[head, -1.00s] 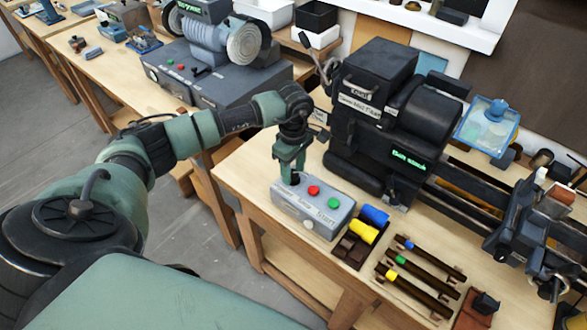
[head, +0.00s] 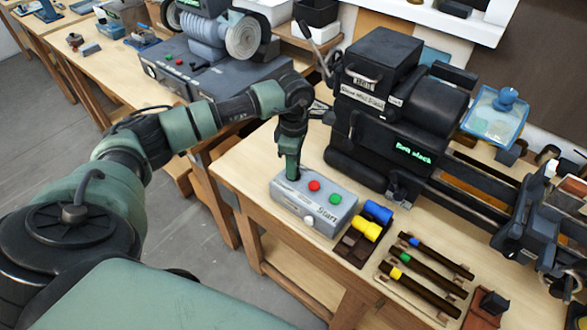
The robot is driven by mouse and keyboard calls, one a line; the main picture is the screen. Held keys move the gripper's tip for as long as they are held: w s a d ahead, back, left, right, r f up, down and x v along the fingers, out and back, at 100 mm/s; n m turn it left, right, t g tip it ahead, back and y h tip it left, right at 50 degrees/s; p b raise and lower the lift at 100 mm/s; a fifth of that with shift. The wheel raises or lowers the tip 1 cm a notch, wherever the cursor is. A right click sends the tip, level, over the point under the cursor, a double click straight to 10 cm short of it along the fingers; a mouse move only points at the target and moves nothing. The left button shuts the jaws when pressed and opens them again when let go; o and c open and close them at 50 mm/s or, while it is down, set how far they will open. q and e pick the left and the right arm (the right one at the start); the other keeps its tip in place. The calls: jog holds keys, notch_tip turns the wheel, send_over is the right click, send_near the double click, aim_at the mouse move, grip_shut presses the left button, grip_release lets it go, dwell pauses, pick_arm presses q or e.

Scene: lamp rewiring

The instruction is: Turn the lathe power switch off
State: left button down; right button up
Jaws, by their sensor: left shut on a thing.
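A grey control box (head: 314,205) sits on the wooden bench in front of the lathe. It has a red button (head: 314,186), a green button (head: 335,199) and a white knob (head: 308,221) on its front side. My left gripper (head: 292,176) points down at the box's back left top corner, left of the red button. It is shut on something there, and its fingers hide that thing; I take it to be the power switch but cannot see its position. The black lathe (head: 405,120) stands behind, with green lettering on its front. My right gripper is not in view.
Blue and yellow cylinders (head: 368,228) lie in a dark holder right of the box. Several dark tools with coloured bands (head: 425,275) lie farther right. Another machine (head: 215,75) stands on the bench at the back left. Bare benchtop shows left of the box.

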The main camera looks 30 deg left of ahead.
pick_arm(q)
jog(key=n+b, duration=0.2)
jog(key=n, duration=0.1)
jog(key=shift+f+n, duration=0.15)
jog(key=shift+n, duration=0.25)
jog(key=n+b, duration=0.1)
jog(key=n, duration=0.2)
jog(key=shift+n+b, duration=0.3)
jog(key=shift+b, duration=0.1)
jog(key=n+b, duration=0.1)
jog(key=n, duration=0.2)
jog(key=shift+a+r+n+b, duration=0.15)
jog(key=shift+n+b, duration=0.25)
jog(key=shift+n, duration=0.9)
jog(key=shift+w+n, duration=0.1)
jog(key=shift+n, duration=0.2)
jog(key=c, duration=1.1)
grip_release()
jog(key=shift+o, duration=0.2)
